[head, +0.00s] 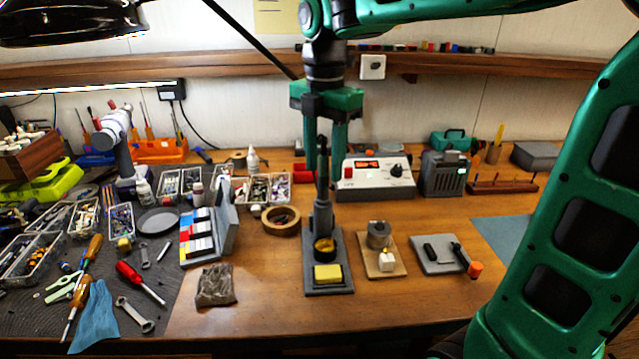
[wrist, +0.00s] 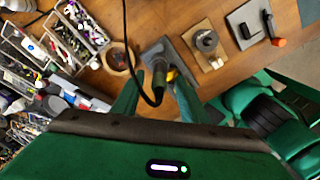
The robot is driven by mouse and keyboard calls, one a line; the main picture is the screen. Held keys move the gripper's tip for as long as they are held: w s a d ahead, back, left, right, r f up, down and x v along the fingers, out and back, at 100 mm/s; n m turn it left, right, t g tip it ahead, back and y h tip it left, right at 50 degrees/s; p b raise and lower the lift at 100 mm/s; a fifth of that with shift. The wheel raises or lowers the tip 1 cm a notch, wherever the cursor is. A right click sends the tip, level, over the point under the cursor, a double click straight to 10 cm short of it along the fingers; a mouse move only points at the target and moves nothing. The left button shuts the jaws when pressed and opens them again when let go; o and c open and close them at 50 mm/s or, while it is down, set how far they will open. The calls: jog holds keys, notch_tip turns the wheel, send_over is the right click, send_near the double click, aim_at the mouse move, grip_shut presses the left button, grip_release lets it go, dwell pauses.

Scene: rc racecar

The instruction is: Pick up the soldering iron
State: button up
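The soldering iron (head: 322,175) stands upright in its stand (head: 329,280), which has a grey base, a yellow sponge and a brass-coloured cup. Its dark handle (wrist: 159,76) and black cable show in the wrist view. My gripper (head: 325,172) points straight down over the stand. Its two green fingers are apart, one on each side of the handle's upper part in the head view. In the wrist view my gripper (wrist: 157,92) also has the handle between its fingers, with gaps on both sides. I see no contact. The iron's tip is hidden in the stand.
A white soldering station (head: 376,180) stands behind the stand. A tape roll (head: 281,221) is on the left, and a solder spool (head: 378,235) on a wooden base is on the right. Tools and parts trays crowd the left. Bare wood lies in front.

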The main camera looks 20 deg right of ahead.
aim_at(323, 184)
jog(key=shift+w+f, duration=0.2)
jog(key=shift+f, duration=2.55)
grip_shut()
